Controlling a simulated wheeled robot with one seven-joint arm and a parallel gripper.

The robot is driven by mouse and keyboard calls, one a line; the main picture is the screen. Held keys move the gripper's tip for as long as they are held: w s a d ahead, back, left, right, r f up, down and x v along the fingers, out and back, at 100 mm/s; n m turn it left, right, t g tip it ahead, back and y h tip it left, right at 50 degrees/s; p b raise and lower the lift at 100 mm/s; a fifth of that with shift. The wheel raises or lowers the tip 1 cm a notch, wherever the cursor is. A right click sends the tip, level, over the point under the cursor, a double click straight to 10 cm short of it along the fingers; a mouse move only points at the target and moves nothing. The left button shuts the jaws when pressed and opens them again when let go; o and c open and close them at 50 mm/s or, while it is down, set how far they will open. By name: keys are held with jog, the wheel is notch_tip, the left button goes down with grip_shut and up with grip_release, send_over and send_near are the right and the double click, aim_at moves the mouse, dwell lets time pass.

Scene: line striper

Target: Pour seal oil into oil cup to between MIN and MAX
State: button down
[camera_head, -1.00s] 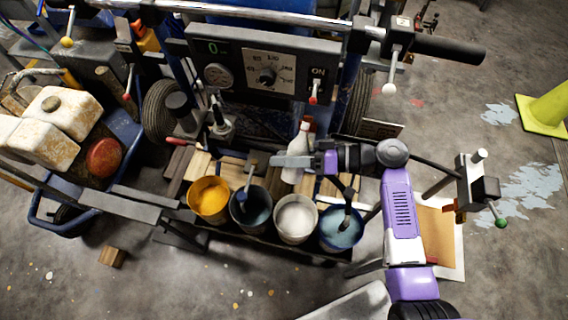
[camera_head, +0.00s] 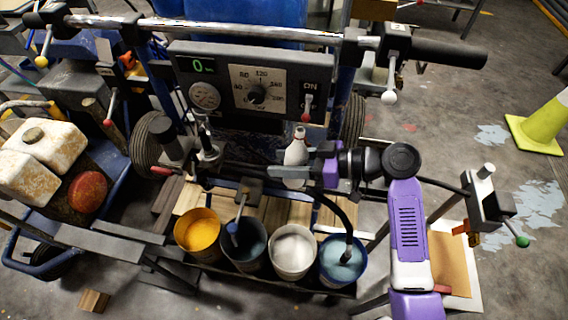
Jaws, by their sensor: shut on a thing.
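A small white bottle (camera_head: 296,150) with a reddish-dark tip stands nearly upright in my gripper (camera_head: 290,173). My gripper comes in from the right and is shut on the bottle's lower part, hiding some of it. The bottle is in the air, behind the buckets and in front of the control panel. To its left is a dark and metallic pump-like fitting (camera_head: 208,150) on the machine. I cannot make out the oil cup or its MIN and MAX marks for certain.
Buckets of yellow (camera_head: 199,232), white (camera_head: 293,250) and blue (camera_head: 342,258) paint stand below the gripper. The control panel (camera_head: 250,85) with a dial and switch is behind. A handlebar (camera_head: 435,50) crosses above. An engine with a white tank (camera_head: 45,146) is at left.

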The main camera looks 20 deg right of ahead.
aim_at(287, 155)
jog(key=shift+r, duration=0.1)
jog(key=shift+r+n+t+h+b, duration=0.5)
jog(key=shift+r+n+b, duration=0.2)
jog(key=shift+r+n, duration=0.6)
jog(key=shift+s+r+m, duration=0.1)
jog(key=shift+m, duration=0.2)
